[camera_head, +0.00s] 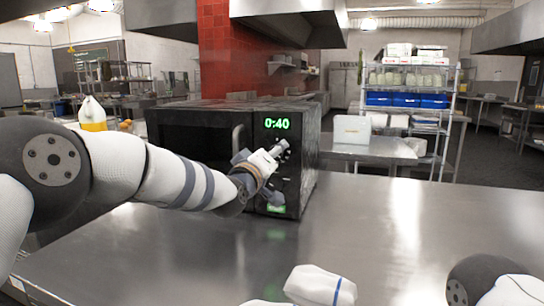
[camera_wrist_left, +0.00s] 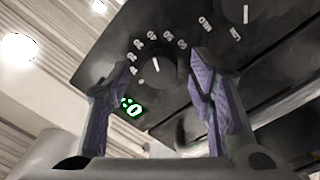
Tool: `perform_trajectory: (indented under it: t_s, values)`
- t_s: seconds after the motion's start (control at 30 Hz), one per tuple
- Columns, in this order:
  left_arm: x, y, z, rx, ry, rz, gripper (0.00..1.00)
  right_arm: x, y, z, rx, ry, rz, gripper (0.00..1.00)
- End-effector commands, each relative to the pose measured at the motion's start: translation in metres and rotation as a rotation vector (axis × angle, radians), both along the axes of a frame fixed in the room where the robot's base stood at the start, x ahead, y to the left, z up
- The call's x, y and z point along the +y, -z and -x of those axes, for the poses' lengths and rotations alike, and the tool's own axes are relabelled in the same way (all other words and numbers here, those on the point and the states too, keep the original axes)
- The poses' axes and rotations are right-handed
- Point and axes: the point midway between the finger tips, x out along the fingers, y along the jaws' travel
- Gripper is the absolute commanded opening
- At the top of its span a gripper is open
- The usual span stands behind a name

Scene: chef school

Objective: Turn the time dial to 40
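A black microwave (camera_head: 308,160) stands on the steel counter, and its green display (camera_head: 277,123) reads 0:40. In the left wrist view, a round dark dial (camera_wrist_left: 155,68) with a white pointer mark and numbers around it sits on the panel. Part of the green display (camera_wrist_left: 131,107) shows beside it. My left gripper (camera_head: 276,172) is at the control panel below the display. In the left wrist view, the gripper (camera_wrist_left: 161,75) is open, its purple-lined fingers spread on either side of the dial with visible gaps. My right gripper is out of view.
A second dial (camera_wrist_left: 245,12) shows at the top right of the left wrist view. The steel counter (camera_head: 400,225) is clear right of the microwave. A yellow and white jug (camera_head: 93,115) stands left, and a shelf rack (camera_head: 405,100) stands behind.

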Motion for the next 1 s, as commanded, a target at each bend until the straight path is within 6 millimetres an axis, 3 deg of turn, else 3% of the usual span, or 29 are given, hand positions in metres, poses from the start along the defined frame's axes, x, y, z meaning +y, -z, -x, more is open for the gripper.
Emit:
perform_trajectory:
  t_s: [0.27, 0.7, 1.0]
  values:
    - [0.005, 0.001, 0.014, 0.003, 0.001, -0.001, 0.48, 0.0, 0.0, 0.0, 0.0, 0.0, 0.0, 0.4]
    - [0.037, 0.005, 0.103, 0.002, 0.0, 0.0, 0.48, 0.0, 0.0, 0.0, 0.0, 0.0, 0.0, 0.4]
    - [0.04, 0.006, 0.113, 0.0, 0.0, 0.0, 0.48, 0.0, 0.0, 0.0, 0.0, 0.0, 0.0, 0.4]
